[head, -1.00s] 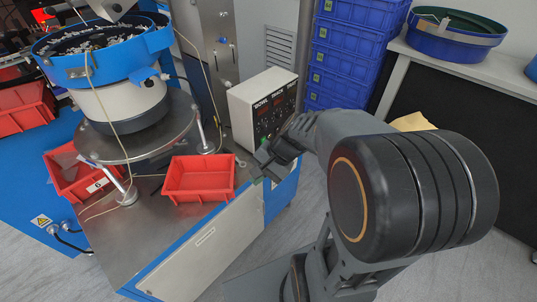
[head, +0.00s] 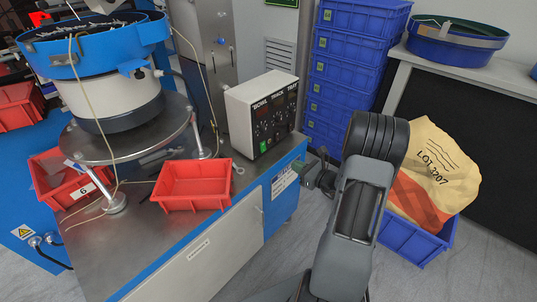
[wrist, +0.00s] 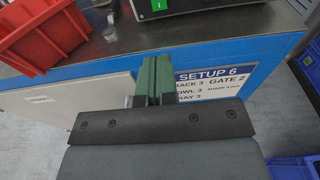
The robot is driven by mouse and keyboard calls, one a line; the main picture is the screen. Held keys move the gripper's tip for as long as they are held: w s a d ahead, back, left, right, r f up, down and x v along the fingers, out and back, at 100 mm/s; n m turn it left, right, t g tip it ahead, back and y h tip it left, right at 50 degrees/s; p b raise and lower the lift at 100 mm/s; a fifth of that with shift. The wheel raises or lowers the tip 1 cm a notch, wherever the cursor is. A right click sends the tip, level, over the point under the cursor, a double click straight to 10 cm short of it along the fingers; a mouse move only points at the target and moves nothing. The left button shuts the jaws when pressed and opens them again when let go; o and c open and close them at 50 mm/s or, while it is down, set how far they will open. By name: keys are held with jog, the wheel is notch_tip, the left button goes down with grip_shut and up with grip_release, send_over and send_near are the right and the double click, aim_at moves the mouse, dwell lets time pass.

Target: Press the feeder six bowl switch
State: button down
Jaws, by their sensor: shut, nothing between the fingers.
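The control box (head: 260,114), labelled BOWL, TRACK and TRAY, stands at the back right of the metal bench top. Its dark front panel has knobs and a green switch (head: 264,146) low under the BOWL column. In the wrist view the green switch (wrist: 159,5) shows at the top edge, with the rest of the panel mostly cut off. My gripper (head: 316,170) is to the right of the box and apart from it, off the bench's right side. In the wrist view its green fingers (wrist: 153,76) are shut and empty, in front of the SETUP 6 label (wrist: 214,76).
A red bin (head: 194,186) sits on the bench left of the box. The bowl feeder (head: 105,95) stands at the left, with another red bin marked 6 (head: 66,182). Blue crates (head: 354,60) are stacked behind. A blue crate (head: 412,241) holding a LOT 3207 bag is at right.

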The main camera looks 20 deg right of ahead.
aim_at(264, 151)
jog(key=x, duration=1.4)
jog(key=shift+a+b, duration=0.1)
jog(key=shift+b, duration=0.2)
